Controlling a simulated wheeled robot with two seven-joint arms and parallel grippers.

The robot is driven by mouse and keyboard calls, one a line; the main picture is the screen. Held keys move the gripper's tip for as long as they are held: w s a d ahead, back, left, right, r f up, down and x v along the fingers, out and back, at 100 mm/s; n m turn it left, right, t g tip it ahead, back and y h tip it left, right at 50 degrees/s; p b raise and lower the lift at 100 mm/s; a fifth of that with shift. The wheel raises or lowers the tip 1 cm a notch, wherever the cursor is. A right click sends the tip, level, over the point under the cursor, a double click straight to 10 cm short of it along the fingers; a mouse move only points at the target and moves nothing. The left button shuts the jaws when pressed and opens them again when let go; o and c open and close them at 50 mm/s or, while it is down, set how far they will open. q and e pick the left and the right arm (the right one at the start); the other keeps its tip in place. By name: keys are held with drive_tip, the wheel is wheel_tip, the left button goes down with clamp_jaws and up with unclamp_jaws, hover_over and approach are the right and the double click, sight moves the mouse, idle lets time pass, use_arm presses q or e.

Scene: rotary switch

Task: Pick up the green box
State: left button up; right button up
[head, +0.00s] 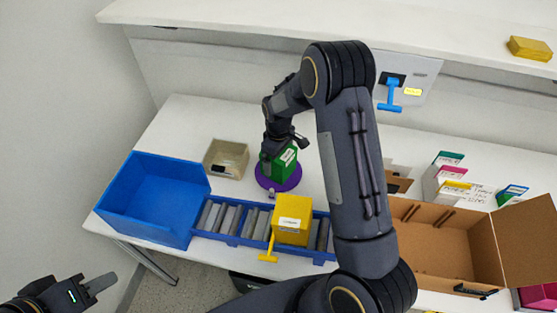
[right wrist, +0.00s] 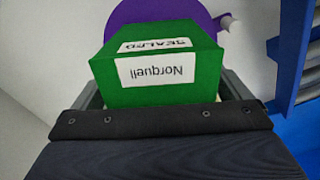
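The green box (head: 280,164), with white labels, is at the purple round stand (head: 265,182) on the white table. The right wrist view shows the box (right wrist: 158,75) up close, labels reading upside down, with the purple disc (right wrist: 165,15) behind it. My right gripper (head: 284,143) comes down over the box from above. Its fingers (right wrist: 162,92) lie along both sides of the box; whether they press on it is not clear. Whether the box rests on the stand is hidden. My left gripper (head: 98,284) is at the lower left, far from the box; its opening is unclear.
A blue bin (head: 150,200) stands left of a roller conveyor (head: 228,219) bearing a yellow box (head: 292,219). A beige tray (head: 226,158) is left of the stand. An open cardboard box (head: 440,240) and several small boxes are at the right. My right arm hides the table's middle.

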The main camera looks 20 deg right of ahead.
drive_tip(key=shift+r, duration=0.1)
drive_tip(key=c, duration=1.1)
